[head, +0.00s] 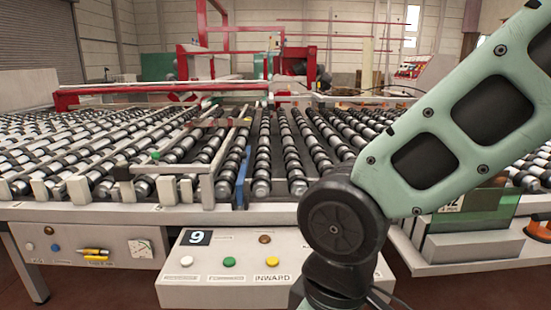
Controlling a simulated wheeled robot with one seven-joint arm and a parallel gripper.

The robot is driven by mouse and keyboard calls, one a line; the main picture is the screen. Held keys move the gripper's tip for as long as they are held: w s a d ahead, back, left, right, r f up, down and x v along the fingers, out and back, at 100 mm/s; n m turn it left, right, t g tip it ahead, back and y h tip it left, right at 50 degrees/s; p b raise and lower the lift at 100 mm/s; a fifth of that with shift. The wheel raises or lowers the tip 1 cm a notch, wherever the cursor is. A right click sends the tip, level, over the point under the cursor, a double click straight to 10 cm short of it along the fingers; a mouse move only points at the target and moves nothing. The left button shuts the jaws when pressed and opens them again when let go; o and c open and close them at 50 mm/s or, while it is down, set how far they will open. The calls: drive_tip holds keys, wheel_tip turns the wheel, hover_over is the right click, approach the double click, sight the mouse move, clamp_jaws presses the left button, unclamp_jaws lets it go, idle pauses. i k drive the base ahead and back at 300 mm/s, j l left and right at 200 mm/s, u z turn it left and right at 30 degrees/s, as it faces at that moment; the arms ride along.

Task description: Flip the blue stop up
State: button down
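A narrow blue bar, which looks like the blue stop (243,178), sits between the rollers near the front edge of the conveyor table, left of my arm. It runs from the front rail back between two roller rows. From this view I cannot tell clearly whether it lies flat or is tilted. My arm comes in from the upper right and bends at a dark joint in front of the table, right of the blue bar. The arm continues down past the bottom edge, and my gripper is not in view.
The roller conveyor table (105,214) spans the view. A control box (215,292) with white, green and yellow buttons and a "9" label juts out in front. A light metal frame (208,190) stands just left of the blue bar. A shelf with a green-framed panel (470,220) is right of my arm.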

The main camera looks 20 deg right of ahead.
sight(246, 155)
drive_tip(key=i+j+z, duration=0.3)
drive_tip(key=j+z, duration=0.25)
drive_tip(key=i+j+z, duration=0.15)
drive_tip(key=j+z, duration=0.15)
drive_tip(key=j, duration=0.2)
drive_tip(key=i+j, duration=0.15)
drive_tip(key=j, duration=0.5)
drive_tip(key=i+j+z, duration=0.15)
drive_tip(key=j, duration=0.5)
drive_tip(key=i+j, duration=0.15)
drive_tip(key=j, duration=0.55)
drive_tip(key=i+j+z, duration=0.1)
drive_tip(key=j, duration=0.55)
drive_tip(key=i+j+z, duration=0.1)
drive_tip(key=j, duration=0.6)
drive_tip(key=i+j, duration=0.1)
drive_tip(key=j, duration=0.6)
